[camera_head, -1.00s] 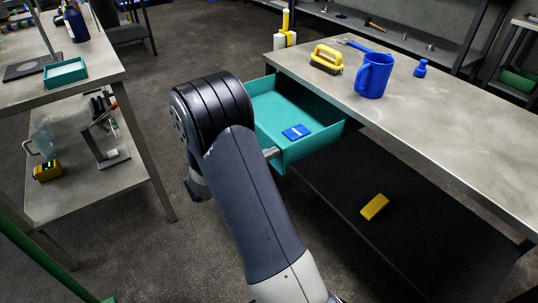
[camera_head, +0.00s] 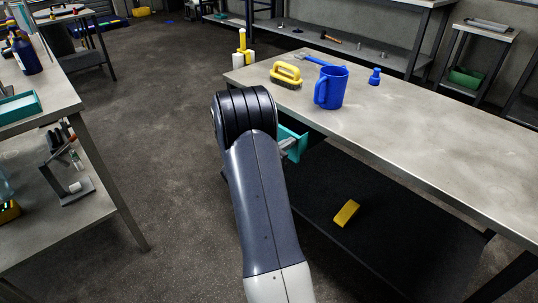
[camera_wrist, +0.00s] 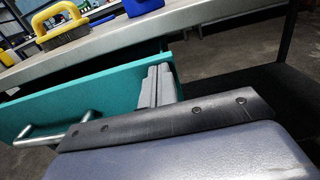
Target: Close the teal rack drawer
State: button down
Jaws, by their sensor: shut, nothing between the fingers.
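The teal rack drawer (camera_head: 296,148) is under the grey-topped table. In the head view only a small part of its front shows beside my arm, standing a little out from the table; my arm hides the rest. In the wrist view its teal front (camera_wrist: 108,92) fills the left and middle, with a metal bar handle (camera_wrist: 50,137) at lower left. My gripper (camera_wrist: 157,72) is shut and empty, its fingers up against the right part of the drawer front, right of the handle. I cannot tell whether they touch it. The drawer's inside is hidden.
On the table (camera_head: 420,130) stand a blue mug (camera_head: 331,88), a yellow-handled brush (camera_head: 286,75) and a small blue bottle (camera_head: 375,77). A yellow block (camera_head: 346,212) lies on the dark lower shelf. Another workbench (camera_head: 60,95) stands at left, with open floor between.

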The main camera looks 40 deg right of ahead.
send_over(303, 151)
jog(key=shift+w+d+b, duration=0.2)
jog(key=shift+d+b, duration=0.15)
jog(key=shift+d+r, duration=0.15)
jog(key=shift+r, duration=0.1)
jog(key=shift+w+a, duration=0.1)
jog(key=shift+a, duration=0.15)
jog(key=a+p, duration=0.1)
jog(key=a, duration=1.2)
jog(key=shift+s+a+f, duration=0.25)
jog(key=shift+s+a, duration=0.1)
jog(key=shift+a, duration=0.05)
jog(key=d, duration=0.9)
jog(key=d+b, duration=0.1)
jog(key=d, duration=0.4)
jog(key=shift+w, duration=0.3)
